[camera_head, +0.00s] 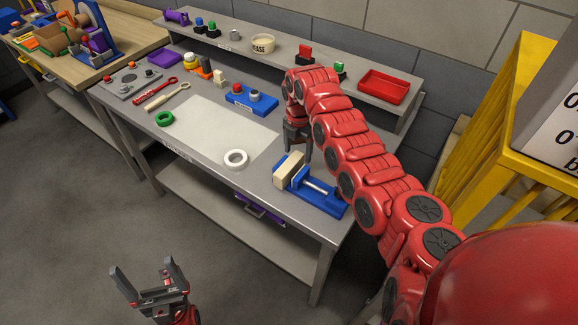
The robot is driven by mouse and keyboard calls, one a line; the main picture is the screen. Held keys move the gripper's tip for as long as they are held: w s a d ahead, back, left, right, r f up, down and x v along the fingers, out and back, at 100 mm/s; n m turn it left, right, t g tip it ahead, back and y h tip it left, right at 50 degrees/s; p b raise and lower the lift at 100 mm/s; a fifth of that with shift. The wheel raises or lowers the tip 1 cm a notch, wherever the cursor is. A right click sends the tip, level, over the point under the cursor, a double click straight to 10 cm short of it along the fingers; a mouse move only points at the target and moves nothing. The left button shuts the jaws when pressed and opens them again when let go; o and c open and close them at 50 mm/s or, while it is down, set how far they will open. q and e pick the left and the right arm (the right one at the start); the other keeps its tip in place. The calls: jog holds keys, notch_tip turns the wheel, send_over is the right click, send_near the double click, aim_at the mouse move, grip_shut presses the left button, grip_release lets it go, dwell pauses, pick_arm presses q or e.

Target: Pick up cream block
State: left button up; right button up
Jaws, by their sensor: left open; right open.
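A cream block (289,170) sits upright at the left end of a blue vise (318,195) on the grey workbench, near its right end. My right gripper (297,152) points down just behind the block, with its dark fingers apart. The picture does not show clearly whether a finger touches the block. A smaller cream piece (220,78) stands further back on the bench, beside an orange tool. My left gripper (145,268) is open and empty, low over the floor in front of the bench, far from the block.
A white ring (235,160), a green ring (164,118) and a blue fixture (250,99) are on the bench. A raised shelf behind holds a bowl (262,44) and a red tray (383,87). A yellow frame (490,120) stands right. The pale mat (215,127) is mostly clear.

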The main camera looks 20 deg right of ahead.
aim_at(297, 154)
jog(key=shift+f+p, duration=0.45)
jog(key=shift+f, duration=1.25)
jog(key=shift+s, duration=0.1)
grip_shut()
